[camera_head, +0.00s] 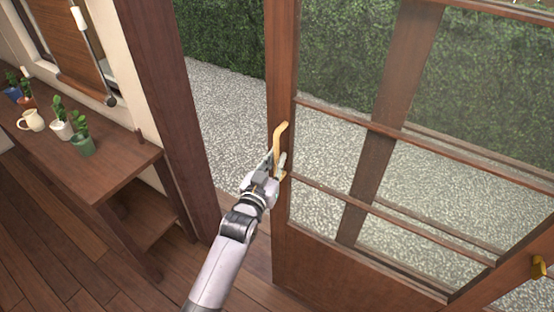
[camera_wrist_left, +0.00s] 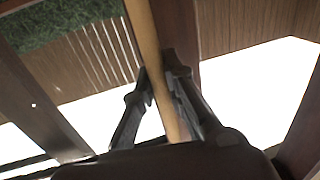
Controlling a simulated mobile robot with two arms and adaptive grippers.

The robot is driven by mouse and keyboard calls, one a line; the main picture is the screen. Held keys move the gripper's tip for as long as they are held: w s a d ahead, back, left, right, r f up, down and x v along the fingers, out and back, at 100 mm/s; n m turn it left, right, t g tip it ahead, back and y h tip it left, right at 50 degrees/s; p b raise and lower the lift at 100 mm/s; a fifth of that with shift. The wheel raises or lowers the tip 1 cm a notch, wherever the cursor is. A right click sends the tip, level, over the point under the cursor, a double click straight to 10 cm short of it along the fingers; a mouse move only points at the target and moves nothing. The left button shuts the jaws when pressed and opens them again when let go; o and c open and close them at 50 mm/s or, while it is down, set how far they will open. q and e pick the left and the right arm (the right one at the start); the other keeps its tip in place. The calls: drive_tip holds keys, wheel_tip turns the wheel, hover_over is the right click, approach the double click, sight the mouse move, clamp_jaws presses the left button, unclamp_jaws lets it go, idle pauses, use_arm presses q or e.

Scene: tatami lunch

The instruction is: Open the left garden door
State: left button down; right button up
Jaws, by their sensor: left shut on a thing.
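The left garden door (camera_head: 283,226) is a brown wooden frame with glass panes and a solid lower panel. An open gap shows between its left edge and the wooden door post (camera_head: 168,120), with gravel beyond. A brass handle (camera_head: 281,134) stands upright on the door's left stile. My left gripper (camera_head: 279,165) is shut on this handle. In the left wrist view the handle (camera_wrist_left: 148,50) runs between the two dark fingers (camera_wrist_left: 160,92). My right gripper is not in view.
A wooden side table (camera_head: 115,170) with potted plants and a cream jug (camera_head: 32,120) stands at the left. Another brass handle (camera_head: 538,267) shows at the right edge. Wooden floor (camera_head: 60,255) lies below; gravel (camera_head: 232,120) and a hedge (camera_head: 220,35) lie outside.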

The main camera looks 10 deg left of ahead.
use_arm(q)
drive_tip(key=c, duration=1.7)
unclamp_jaws()
drive_tip(key=shift+o, duration=0.5)
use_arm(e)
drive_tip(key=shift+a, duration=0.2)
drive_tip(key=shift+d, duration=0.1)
use_arm(q)
drive_tip(key=s+a, duration=0.1)
drive_tip(key=s, duration=1.1)
drive_tip(key=shift+a, duration=0.4)
